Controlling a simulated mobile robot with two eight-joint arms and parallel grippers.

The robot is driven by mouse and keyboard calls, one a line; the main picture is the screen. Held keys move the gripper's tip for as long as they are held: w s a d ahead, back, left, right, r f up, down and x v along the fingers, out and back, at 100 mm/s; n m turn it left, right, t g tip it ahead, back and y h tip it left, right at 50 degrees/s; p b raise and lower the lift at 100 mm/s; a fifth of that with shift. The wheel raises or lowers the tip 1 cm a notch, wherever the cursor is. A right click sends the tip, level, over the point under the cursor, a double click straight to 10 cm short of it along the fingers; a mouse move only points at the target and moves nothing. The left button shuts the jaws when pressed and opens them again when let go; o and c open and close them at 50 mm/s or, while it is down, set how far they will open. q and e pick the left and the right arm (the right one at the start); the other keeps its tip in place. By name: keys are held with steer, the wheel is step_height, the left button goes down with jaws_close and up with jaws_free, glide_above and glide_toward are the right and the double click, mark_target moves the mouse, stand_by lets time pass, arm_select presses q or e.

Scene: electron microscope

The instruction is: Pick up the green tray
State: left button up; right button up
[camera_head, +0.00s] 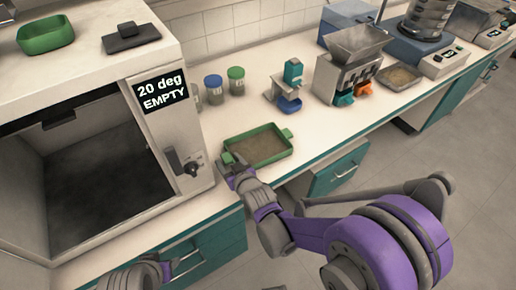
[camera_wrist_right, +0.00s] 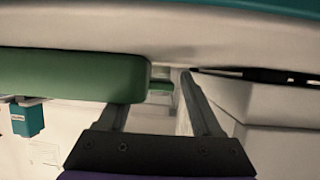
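A green tray (camera_head: 258,147) with a tab handle at each end lies on the bench, right of the oven. A layer of brown material covers its floor. My right gripper (camera_head: 229,162) is at its left end, by the near-left handle. In the right wrist view the tray's green side (camera_wrist_right: 70,75) fills the left, and a small green tab (camera_wrist_right: 160,87) shows between the two fingers. The right gripper (camera_wrist_right: 160,90) looks open there, its left finger partly hidden by the tray. Part of my left arm's end (camera_head: 140,275) shows at the bottom edge; its fingers are unclear.
The open oven (camera_head: 100,150) reads "20 deg EMPTY" and stands close left of my right gripper. Another green tray (camera_head: 46,36) sits on top of it. Lidded jars (camera_head: 236,82), a small teal device (camera_head: 290,85) and a hopper machine (camera_head: 350,70) stand behind and right.

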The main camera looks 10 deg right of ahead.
jaws_close()
stand_by(0.3)
